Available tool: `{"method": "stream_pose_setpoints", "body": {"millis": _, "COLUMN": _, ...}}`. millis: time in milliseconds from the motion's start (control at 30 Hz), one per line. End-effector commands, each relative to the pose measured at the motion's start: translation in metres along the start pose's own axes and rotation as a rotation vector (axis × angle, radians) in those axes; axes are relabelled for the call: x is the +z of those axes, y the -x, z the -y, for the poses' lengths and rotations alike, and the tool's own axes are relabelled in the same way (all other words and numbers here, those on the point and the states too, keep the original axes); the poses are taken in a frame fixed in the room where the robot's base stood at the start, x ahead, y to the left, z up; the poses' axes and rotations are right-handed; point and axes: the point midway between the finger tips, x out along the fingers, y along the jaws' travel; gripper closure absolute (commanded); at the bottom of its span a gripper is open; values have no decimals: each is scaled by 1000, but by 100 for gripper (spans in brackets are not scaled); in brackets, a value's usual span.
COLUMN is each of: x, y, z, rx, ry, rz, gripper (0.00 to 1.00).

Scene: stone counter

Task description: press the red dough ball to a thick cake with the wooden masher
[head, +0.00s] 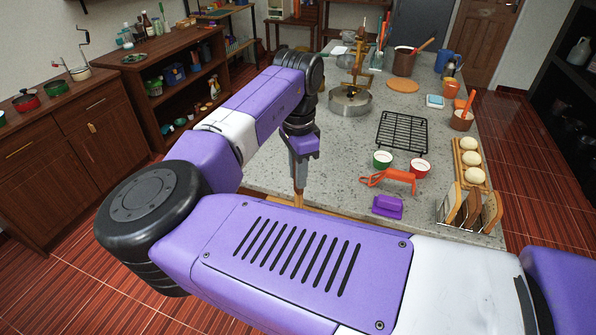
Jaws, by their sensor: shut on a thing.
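My gripper (299,178) points down over the near left part of the counter. It is shut on a light brown wooden piece (298,199), which looks like the handle of the wooden masher. The masher's lower end is hidden behind my purple arm link in the foreground. I do not see the red dough ball; the counter under my gripper is covered by the same link, so I cannot tell whether the masher touches anything.
On the stone counter (345,158), a black wire rack (402,132), green cup (382,160), red cup (419,168), orange tool (392,178) and purple block (388,207) lie right of my gripper. A wooden tray (459,148) with pale balls and a rack of slices (468,209) line the right edge.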

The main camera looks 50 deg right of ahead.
Motion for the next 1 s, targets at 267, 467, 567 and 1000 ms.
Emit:
{"method": "stream_pose_setpoints", "body": {"millis": 267, "x": 0, "y": -2, "z": 0, "rx": 0, "ry": 0, "rz": 0, "gripper": 100}}
{"method": "stream_pose_setpoints", "body": {"millis": 467, "x": 0, "y": -4, "z": 0, "rx": 0, "ry": 0, "rz": 0, "gripper": 100}}
{"method": "stream_pose_setpoints", "body": {"millis": 567, "x": 0, "y": -5, "z": 0, "rx": 0, "ry": 1, "rz": -1, "gripper": 100}}
{"method": "stream_pose_setpoints", "body": {"millis": 1000, "x": 0, "y": -8, "z": 0, "rx": 0, "ry": 1, "rz": -1, "gripper": 100}}
